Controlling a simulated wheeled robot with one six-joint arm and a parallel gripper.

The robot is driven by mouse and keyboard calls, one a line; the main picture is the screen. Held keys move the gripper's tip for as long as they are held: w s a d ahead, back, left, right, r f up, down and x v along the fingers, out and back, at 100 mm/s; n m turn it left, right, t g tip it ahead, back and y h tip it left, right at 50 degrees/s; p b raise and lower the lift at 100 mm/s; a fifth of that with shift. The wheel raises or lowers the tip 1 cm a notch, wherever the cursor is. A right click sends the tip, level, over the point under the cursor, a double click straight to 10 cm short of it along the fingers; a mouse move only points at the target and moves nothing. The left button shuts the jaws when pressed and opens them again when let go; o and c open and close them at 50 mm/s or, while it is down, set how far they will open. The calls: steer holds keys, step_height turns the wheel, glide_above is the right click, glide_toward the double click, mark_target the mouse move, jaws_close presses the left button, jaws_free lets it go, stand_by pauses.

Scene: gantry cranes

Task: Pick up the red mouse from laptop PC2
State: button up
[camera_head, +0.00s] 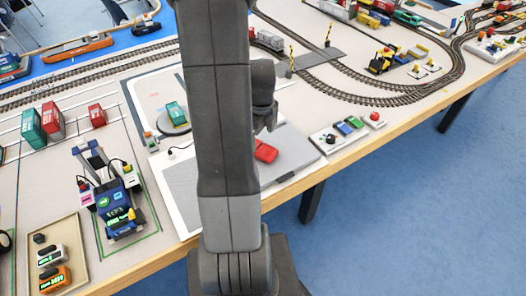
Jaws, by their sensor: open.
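A red mouse (265,151) lies on a flat grey slab (302,154), which looks like the laptop, at the table's front edge. My arm stands upright in front of it and hides the slab's left part. My gripper (265,128), dark and small in the picture, hangs just above the mouse in the image, partly behind my arm. It holds nothing that I can see. How far it is from the mouse I cannot tell.
Right of the slab is a panel with coloured blocks (350,125) and a red button (376,117). Left stands a blue model vehicle (118,205) near a tan tray (68,228). Model tracks (340,84) run behind.

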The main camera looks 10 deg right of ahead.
mark_target(262, 148)
steer(key=shift+s+f, duration=0.15)
steer(key=shift+f, duration=1.15)
steer(key=shift+s+f, duration=0.1)
steer(key=shift+f, duration=1.15)
steer(key=c, duration=1.1)
